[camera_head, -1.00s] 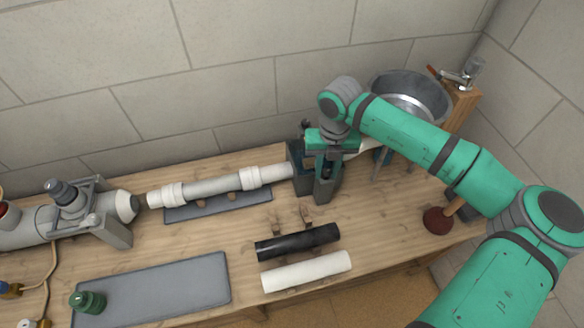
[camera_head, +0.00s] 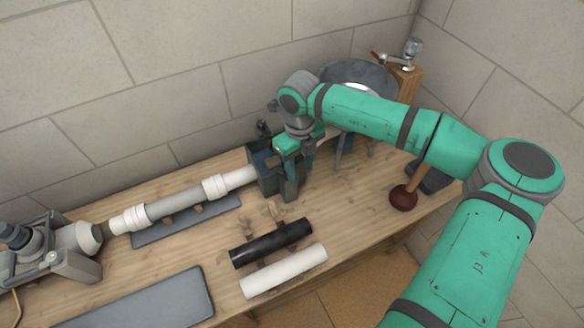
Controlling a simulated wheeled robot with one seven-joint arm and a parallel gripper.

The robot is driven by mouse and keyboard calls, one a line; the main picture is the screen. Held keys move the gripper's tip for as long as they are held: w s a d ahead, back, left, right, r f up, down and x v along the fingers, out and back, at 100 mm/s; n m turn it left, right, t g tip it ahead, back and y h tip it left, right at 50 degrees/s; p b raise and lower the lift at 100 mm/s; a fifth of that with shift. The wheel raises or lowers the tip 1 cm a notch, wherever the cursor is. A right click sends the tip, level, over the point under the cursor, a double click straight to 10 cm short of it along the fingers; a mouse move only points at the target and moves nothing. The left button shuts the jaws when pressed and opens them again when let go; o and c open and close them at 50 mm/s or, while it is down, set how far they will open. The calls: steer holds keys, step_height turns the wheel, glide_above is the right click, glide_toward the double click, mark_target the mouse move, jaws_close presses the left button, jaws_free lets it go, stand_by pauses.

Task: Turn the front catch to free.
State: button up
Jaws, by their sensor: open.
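My gripper (camera_head: 292,158) is open at the end of my green arm. It points down over a dark clamp-like holder (camera_head: 262,168) at the right end of the white pipe (camera_head: 190,200). The front catch cannot be made out; the gripper and its green mount cover part of the holder. I cannot tell whether the fingers touch anything there.
A black tube (camera_head: 271,243) and a white tube (camera_head: 284,270) lie on the bench front. A plunger (camera_head: 404,198) stands at the right and a metal basin (camera_head: 357,78) behind my arm. A grey mat (camera_head: 150,300) lies front left. The wall closes off the back.

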steer(key=shift+w+a+r, duration=0.15)
steer(key=shift+a+r, duration=0.25)
steer(key=shift+r, duration=0.3)
step_height(320, 180, up, 11)
stand_by(1.0)
steer(key=shift+d, duration=0.1)
step_height(320, 180, up, 11)
steer(key=shift+w+f, duration=0.15)
stand_by(0.7)
